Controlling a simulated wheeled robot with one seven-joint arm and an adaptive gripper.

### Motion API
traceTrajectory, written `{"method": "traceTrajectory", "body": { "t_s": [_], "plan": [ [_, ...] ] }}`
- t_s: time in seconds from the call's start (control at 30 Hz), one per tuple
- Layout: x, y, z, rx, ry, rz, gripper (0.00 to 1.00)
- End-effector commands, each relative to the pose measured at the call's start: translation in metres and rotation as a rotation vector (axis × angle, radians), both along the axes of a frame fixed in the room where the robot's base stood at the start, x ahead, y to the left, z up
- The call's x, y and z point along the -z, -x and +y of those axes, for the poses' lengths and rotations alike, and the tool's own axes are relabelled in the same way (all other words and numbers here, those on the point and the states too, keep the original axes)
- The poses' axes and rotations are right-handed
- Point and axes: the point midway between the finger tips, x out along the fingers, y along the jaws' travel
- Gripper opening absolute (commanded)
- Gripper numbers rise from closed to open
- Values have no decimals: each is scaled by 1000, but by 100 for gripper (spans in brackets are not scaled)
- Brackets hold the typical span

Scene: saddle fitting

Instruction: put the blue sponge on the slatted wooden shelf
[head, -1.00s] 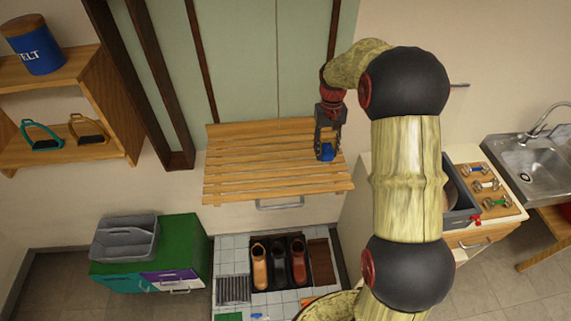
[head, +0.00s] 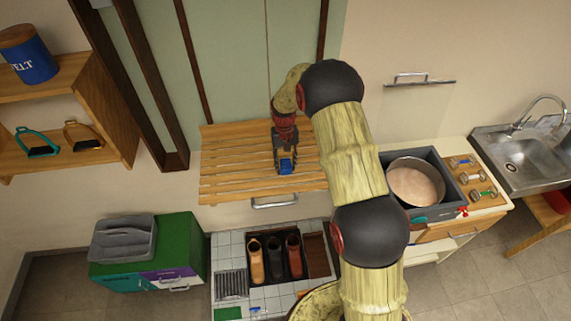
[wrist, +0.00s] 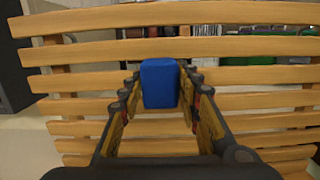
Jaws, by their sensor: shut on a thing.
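The blue sponge (head: 286,167) is between the fingertips of my gripper (head: 285,160), above the middle of the slatted wooden shelf (head: 225,176). In the wrist view the sponge (wrist: 160,83) is an upright blue block, with a finger of my gripper (wrist: 160,95) on each side. The shelf's slats (wrist: 80,54) run across behind and below it. My gripper is shut on the sponge. I cannot tell whether the sponge touches the slats.
A wooden wall shelf (head: 85,158) with stirrups and a blue tin stands at left. Below are a grey caddy (head: 122,240) on a green-topped cabinet and several boots (head: 275,258). A pot (head: 415,182) and a sink (head: 520,155) are at right. The shelf's left part is clear.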

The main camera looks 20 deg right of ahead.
Motion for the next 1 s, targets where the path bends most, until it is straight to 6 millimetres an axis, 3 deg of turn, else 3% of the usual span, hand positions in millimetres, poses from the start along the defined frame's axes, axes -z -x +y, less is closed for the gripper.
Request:
{"method": "traceTrajectory", "body": {
  "t_s": [0.43,0.47,0.5,0.77,1.0],
  "plan": [
    [12,-1,0,0,1,-3,13],
    [12,-1,0,0,1,-3,34],
    [11,-1,0,0,1,-3,37],
    [11,-1,0,0,1,-3,51],
    [11,-1,0,0,1,-3,52]
  ]
}}
